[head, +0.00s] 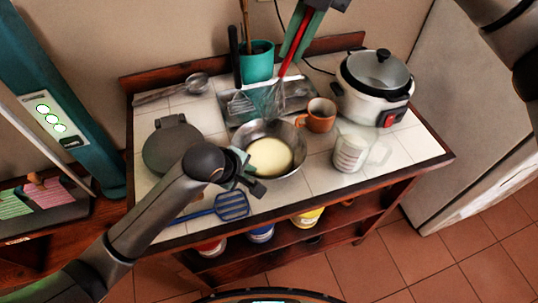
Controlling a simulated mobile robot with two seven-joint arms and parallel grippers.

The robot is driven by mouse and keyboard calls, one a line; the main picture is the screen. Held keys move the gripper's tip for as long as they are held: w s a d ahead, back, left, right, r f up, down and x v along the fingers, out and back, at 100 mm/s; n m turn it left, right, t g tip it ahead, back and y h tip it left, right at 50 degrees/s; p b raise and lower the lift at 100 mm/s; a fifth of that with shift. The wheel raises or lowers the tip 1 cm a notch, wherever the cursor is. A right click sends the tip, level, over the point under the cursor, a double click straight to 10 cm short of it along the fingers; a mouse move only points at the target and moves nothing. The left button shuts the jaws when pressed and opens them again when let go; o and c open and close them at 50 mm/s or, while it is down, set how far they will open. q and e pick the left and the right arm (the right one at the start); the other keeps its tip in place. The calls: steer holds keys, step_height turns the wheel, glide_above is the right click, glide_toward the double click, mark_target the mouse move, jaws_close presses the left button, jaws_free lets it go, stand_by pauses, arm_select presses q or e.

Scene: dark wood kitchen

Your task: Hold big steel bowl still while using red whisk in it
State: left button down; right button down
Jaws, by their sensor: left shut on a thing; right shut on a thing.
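The big steel bowl (294,134) stands on the white tiled counter with a pale yellow mix in it. My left gripper (240,170) is shut on the bowl's left rim; its fingertips are partly hidden by the wrist. The red whisk (291,54) hangs steeply tilted above the back of the bowl, its wire end (268,100) near the far rim. I cannot tell if the wires touch the bowl or the mix. My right gripper (297,38) is shut on the red whisk's handle at the top of the view.
An orange mug (317,116) stands right of the bowl and a clear measuring jug (350,152) at its front right. A rice cooker (376,88) is at the back right. A teal utensil pot (257,64) is behind. A blue slotted spatula (231,206) lies in front.

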arm_select(q)
steer(key=shift+f, duration=0.15)
steer(key=c, duration=0.9)
jaws_free()
steer(key=shift+c, duration=0.2)
steer(key=v, duration=1.2)
